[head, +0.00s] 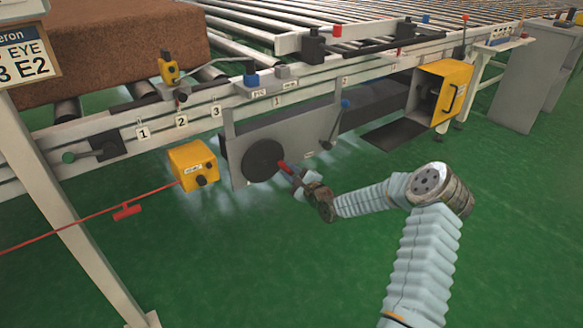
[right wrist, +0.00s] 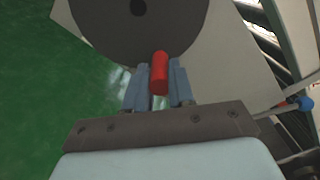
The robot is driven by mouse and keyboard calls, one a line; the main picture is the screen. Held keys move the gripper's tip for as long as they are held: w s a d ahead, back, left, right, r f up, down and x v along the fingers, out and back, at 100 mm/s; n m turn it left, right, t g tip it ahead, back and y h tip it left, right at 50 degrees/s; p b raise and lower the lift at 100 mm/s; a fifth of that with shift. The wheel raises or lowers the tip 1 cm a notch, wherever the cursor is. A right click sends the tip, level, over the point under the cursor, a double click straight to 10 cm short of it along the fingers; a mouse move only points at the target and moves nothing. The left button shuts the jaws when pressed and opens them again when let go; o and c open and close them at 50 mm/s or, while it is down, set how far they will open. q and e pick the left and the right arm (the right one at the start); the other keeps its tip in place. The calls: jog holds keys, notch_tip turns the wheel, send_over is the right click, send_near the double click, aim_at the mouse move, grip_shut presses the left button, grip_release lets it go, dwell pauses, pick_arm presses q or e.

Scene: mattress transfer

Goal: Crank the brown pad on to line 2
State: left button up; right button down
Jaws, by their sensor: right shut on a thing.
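The brown pad (head: 110,45) lies on the roller conveyor at the upper left. Number labels 1, 2 and 3 sit on the conveyor's side rail; label 2 (head: 182,121) is the middle one. A dark round crank wheel (head: 262,160) is mounted on a grey plate below the rail, and it fills the top of the right wrist view (right wrist: 138,25). Its red handle (right wrist: 160,72) stands between the fingers of my right gripper (right wrist: 158,88), which is shut on it. In the head view the right gripper (head: 297,178) is at the wheel's lower right. My left gripper is not in view.
A yellow box (head: 194,165) with a red pull cord (head: 90,220) stands left of the wheel. A yellow-fronted cabinet (head: 440,92) is at the right under the conveyor. A white post with a sign is at the left. Green floor (head: 250,270) in front is clear.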

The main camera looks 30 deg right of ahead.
aim_at(274, 173)
jog(key=shift+s+a+f+m+b, duration=0.1)
jog(key=shift+a+f+m+b, duration=0.25)
jog(key=shift+m, duration=0.8)
jog(key=shift+w+a+f+m+b, duration=0.1)
jog(key=shift+a+f+m, duration=0.45)
jog(key=shift+m, duration=0.55)
jog(key=shift+s+a+f+m+b, duration=0.1)
jog(key=shift+a+f+m+b, duration=0.35)
jog(key=shift+m, duration=0.7)
jog(key=shift+f, duration=0.15)
jog(key=c, duration=1)
grip_release()
jog(key=shift+o, duration=0.2)
jog(key=s+d+p, duration=0.1)
jog(key=s, duration=1.2)
jog(key=shift+s, duration=0.4)
jog(key=shift+d, duration=0.1)
